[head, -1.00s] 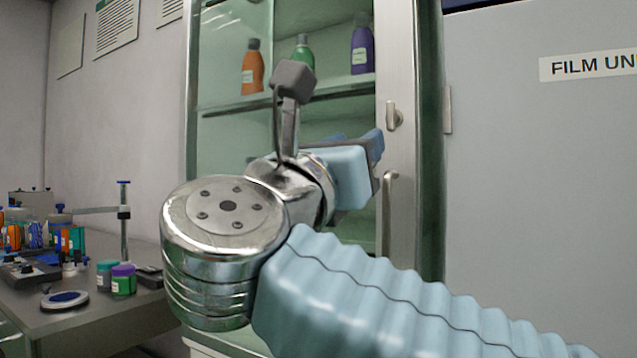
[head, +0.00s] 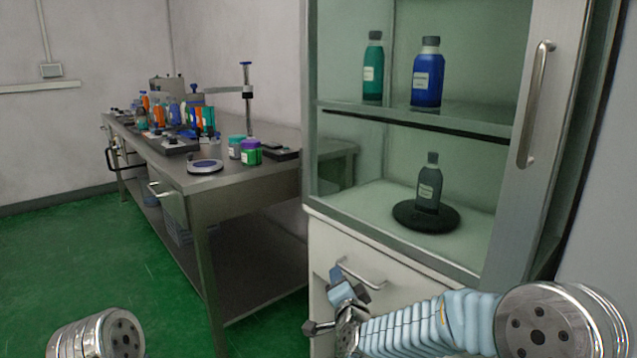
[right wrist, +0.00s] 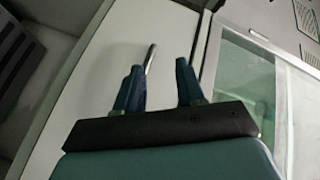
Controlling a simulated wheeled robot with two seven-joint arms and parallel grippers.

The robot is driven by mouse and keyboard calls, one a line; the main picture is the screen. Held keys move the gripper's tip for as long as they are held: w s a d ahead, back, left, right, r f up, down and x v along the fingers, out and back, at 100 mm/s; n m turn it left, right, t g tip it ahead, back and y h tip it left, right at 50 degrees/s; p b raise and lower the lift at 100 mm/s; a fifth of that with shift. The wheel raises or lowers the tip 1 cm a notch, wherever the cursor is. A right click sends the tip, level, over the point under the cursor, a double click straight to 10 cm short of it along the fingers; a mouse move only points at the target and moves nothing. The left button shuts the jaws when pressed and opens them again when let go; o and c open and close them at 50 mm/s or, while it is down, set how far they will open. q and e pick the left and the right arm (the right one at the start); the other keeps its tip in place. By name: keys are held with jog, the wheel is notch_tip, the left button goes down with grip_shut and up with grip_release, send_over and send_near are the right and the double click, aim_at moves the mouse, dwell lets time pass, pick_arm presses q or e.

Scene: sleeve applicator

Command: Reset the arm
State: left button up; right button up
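My right arm (head: 430,325) comes in from the lower right of the head view. It is bent low in front of the white cabinet base. My right gripper (head: 346,285) is near the drawer handle (head: 362,272); I cannot tell whether they touch. In the right wrist view my right gripper (right wrist: 159,82) has its two dark blue fingers apart, with nothing held between them. A metal handle shows behind the fingers. Only a rounded metal joint of my left arm (head: 98,335) shows at the bottom left. My left gripper is out of view.
A glass-fronted cabinet (head: 415,128) holds a teal bottle (head: 373,70), a blue bottle (head: 428,75) and a dark bottle (head: 429,188) on a black disc (head: 400,217). A metal bench (head: 225,182) with jars and bottles stands left. Green floor (head: 60,255) is clear at left.

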jog(key=s+d+f+n+g, duration=0.2)
jog(key=s+f+g, duration=0.15)
jog(key=f, duration=0.55)
jog(key=s+d+f+n+g+y, duration=0.1)
jog(key=s+f+n+g, duration=0.1)
jog(key=s+f, duration=0.5)
jog(key=s+d+f+n+g, duration=0.2)
jog(key=s+f+g, duration=0.1)
jog(key=f, duration=0.8)
jog(key=s+f+n+g, duration=0.1)
jog(key=s+f+g, duration=0.1)
jog(key=s, duration=0.4)
jog(key=s+d+f+n+g, duration=0.1)
jog(key=s+f+g, duration=0.2)
jog(key=s+f, duration=0.2)
jog(key=s+f+g+y, duration=0.1)
jog(key=s+f+g, duration=0.1)
jog(key=s, duration=0.7)
jog(key=shift+s+d+f+n, duration=0.2)
jog(key=shift+f+n, duration=0.2)
jog(key=shift+f, duration=0.3)
jog(key=shift+w, duration=0.15)
